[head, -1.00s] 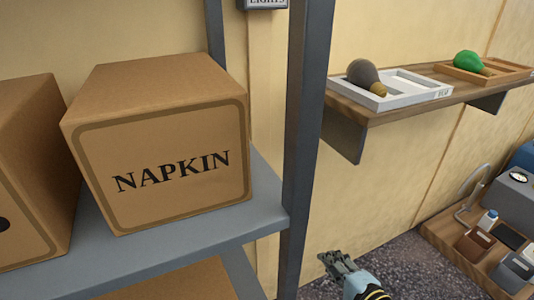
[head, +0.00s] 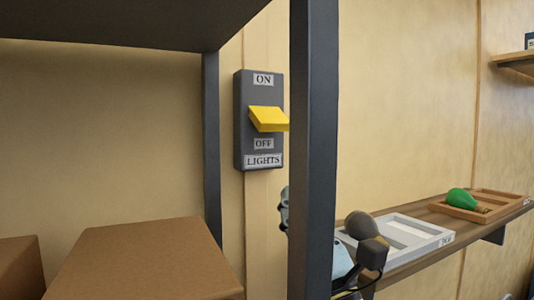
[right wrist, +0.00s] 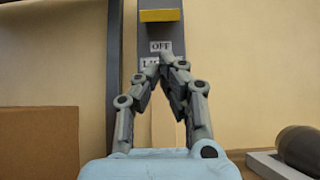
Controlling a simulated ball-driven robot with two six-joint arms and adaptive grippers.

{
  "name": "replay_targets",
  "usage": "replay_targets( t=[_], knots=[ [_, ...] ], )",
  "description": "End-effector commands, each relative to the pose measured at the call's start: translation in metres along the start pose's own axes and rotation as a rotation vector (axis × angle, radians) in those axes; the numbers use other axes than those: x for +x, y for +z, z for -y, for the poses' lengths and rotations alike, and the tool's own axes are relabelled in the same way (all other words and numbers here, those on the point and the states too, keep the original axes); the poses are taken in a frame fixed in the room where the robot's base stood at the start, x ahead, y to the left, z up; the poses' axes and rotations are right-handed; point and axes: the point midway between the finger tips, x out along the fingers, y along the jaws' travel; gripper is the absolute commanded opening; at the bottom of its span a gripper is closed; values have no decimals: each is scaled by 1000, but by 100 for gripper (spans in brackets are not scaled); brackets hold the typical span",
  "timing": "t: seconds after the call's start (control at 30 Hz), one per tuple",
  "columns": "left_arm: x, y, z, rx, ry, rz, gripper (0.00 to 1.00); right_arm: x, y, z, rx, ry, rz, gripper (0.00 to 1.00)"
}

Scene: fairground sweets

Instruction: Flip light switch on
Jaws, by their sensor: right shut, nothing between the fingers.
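The light switch (head: 243,133) is a dark grey plate on the wall, labelled ON at the top, OFF below and LIGHTS at the bottom. Its yellow lever (head: 268,119) juts out and slopes downward, towards OFF. The lever also shows at the top of the right wrist view (right wrist: 160,15). My right gripper (head: 285,210) is below the switch, partly hidden behind the shelf post. In the right wrist view its fingertips (right wrist: 167,62) are together and empty, in front of the LIGHTS label and below the lever. My left gripper is out of view.
The grey shelf post (head: 313,130) stands just right of the switch. Cardboard boxes (head: 150,262) sit on the rack at left. A wall shelf (head: 480,231) at right holds a white tray (head: 440,240) with a grey bulb (head: 359,225) and a wooden tray with a green bulb (head: 459,198).

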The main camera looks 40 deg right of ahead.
Motion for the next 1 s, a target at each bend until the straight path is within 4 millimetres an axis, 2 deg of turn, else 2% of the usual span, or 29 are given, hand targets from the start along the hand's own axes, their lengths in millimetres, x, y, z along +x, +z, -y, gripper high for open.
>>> replay_targets(
  t=[0.17, 0.27, 0.5, 0.7, 0.83, 1.0],
  knots=[
    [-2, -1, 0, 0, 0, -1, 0, 3, 0, 0, -1, 0, 0, 0],
    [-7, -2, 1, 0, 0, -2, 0, 13, 1, 0, -1, 1, 0, 0],
    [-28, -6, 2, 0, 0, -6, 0, 58, 3, 0, -2, 0, 3, 0],
    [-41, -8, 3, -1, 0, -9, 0, 88, 1, 0, -3, 0, 1, 0],
    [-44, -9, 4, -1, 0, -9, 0, 98, 0, 0, -2, 1, -1, 0],
    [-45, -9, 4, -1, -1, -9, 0, 100, -1, 0, -3, 1, -2, 0]
  ],
)
